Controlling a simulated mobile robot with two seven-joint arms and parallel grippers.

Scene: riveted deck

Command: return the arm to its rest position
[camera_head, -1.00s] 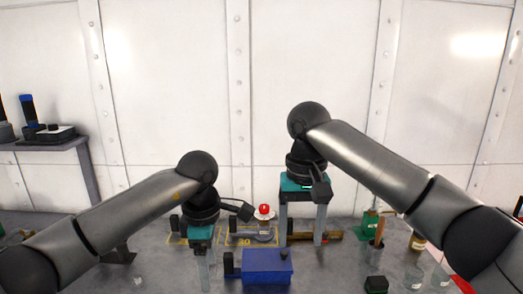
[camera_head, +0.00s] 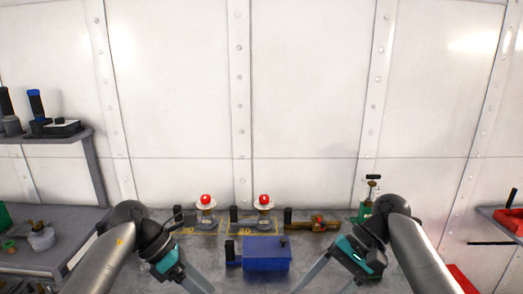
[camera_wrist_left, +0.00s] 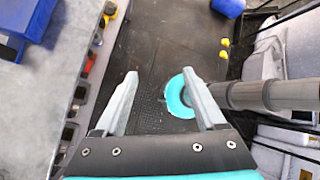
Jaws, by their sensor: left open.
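My left gripper (camera_head: 194,281) is low in the head view, left of the blue box, pointing down at the near part of the table. In the left wrist view it (camera_wrist_left: 163,98) is open, with dark floor between its fingers and nothing held. My right gripper (camera_head: 312,275) is low in the head view, right of the blue box.
The blue box (camera_head: 266,254) stands on the grey table between the grippers. Behind it are two red-topped devices (camera_head: 205,201) (camera_head: 264,201), a brass fitting (camera_head: 318,224) and a green item (camera_head: 366,210). A grey shelf (camera_head: 50,136) is at the left.

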